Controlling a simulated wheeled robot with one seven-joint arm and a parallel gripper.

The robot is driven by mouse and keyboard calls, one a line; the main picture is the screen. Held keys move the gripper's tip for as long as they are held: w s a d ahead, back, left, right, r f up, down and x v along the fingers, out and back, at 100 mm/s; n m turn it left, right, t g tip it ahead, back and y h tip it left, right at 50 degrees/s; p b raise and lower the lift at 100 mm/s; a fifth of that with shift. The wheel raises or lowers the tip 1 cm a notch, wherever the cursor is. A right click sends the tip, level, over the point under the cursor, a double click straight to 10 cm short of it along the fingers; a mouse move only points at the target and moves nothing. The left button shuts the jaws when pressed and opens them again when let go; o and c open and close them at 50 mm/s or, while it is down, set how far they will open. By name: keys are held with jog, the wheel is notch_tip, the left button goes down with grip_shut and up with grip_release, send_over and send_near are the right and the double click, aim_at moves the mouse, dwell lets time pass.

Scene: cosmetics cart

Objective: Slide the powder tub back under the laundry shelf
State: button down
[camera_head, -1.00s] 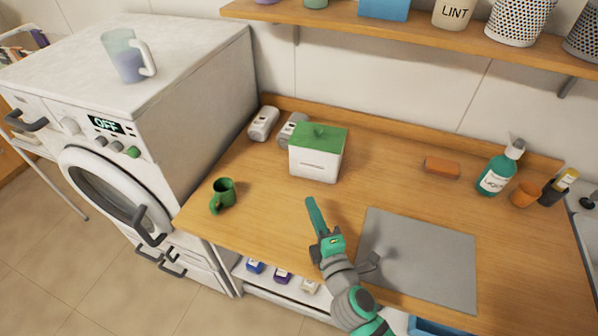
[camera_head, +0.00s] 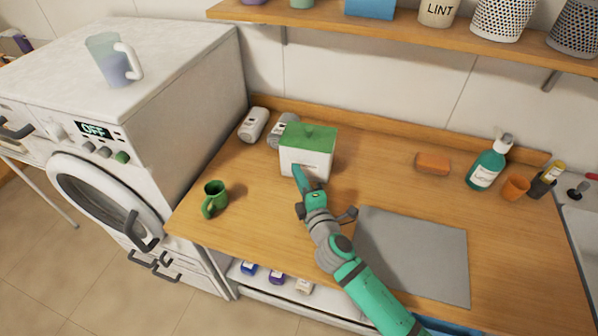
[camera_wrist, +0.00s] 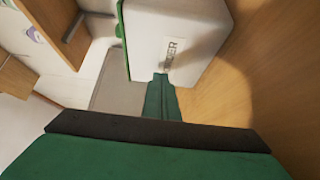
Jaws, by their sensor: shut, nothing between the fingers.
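The powder tub (camera_head: 304,160) is a white box with a green lid. It stands upright on the wooden counter, towards the wall, in front of two small white-grey containers. My gripper (camera_head: 299,172) is shut and empty, with its tip at the front face of the tub, touching or nearly so. In the wrist view the tub's labelled face (camera_wrist: 180,40) fills the top middle, and my shut fingers (camera_wrist: 161,88) point at the lower edge of that label. The laundry shelf (camera_head: 400,30) runs along the wall above the back of the counter.
A green mug (camera_head: 214,198) is at front left, a grey mat (camera_head: 415,255) at right. Counter between tub and block is clear.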

jog(key=shift+w+d, duration=0.25)
jog(key=shift+w, duration=0.2)
